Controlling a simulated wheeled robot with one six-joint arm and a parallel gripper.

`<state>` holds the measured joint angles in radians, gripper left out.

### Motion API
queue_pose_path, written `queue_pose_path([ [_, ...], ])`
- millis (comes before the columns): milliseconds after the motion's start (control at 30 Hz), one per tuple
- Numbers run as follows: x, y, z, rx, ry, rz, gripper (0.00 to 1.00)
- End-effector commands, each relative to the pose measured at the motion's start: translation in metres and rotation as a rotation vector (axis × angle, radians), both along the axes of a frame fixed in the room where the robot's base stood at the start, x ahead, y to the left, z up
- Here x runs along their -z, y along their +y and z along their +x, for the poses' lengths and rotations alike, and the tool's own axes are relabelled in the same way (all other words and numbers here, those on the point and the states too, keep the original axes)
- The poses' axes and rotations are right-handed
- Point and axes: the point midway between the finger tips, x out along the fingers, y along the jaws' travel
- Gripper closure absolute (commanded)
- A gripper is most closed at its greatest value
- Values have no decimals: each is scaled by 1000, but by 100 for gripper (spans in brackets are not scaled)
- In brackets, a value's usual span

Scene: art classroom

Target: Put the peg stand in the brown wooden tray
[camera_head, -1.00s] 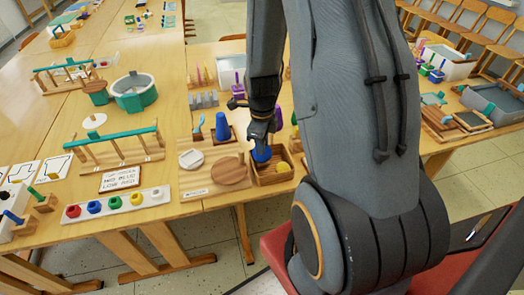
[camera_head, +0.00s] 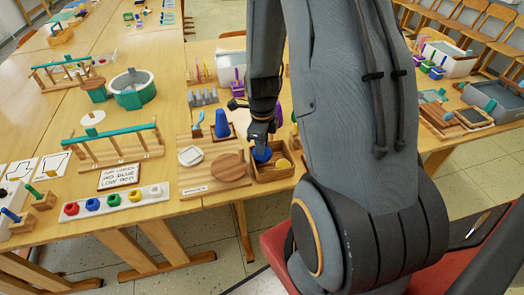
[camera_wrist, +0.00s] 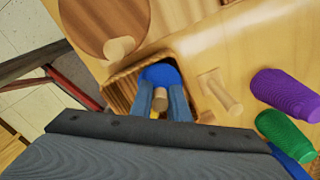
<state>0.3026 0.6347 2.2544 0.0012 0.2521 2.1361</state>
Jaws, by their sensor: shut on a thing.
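The brown wooden tray (camera_head: 272,177) stands at the table's near edge and also shows in the wrist view (camera_wrist: 118,88). My gripper (camera_head: 261,141) is over the tray, pointing down. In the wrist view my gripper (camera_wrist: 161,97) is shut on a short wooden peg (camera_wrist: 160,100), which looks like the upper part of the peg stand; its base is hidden. A round blue thing (camera_wrist: 160,74) shows just beyond the fingertips, and I cannot tell whether it touches the peg. A yellow round thing (camera_head: 284,163) is in the tray's right side.
A round wooden disc (camera_head: 230,167) lies left of the tray. A small wooden piece with a peg (camera_wrist: 222,92) stands right of it, near purple (camera_wrist: 284,92) and green (camera_wrist: 286,132) pieces.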

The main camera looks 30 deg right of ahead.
Motion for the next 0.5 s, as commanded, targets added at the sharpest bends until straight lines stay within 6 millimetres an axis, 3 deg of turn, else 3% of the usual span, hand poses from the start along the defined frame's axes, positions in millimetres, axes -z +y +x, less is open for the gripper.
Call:
queue_pose_path([
  [333,0,0,0,0,0,0,100],
  [367,0,0,0,0,0,0,80],
  [467,0,0,0,0,0,0,63],
  [500,0,0,0,0,0,0,63],
])
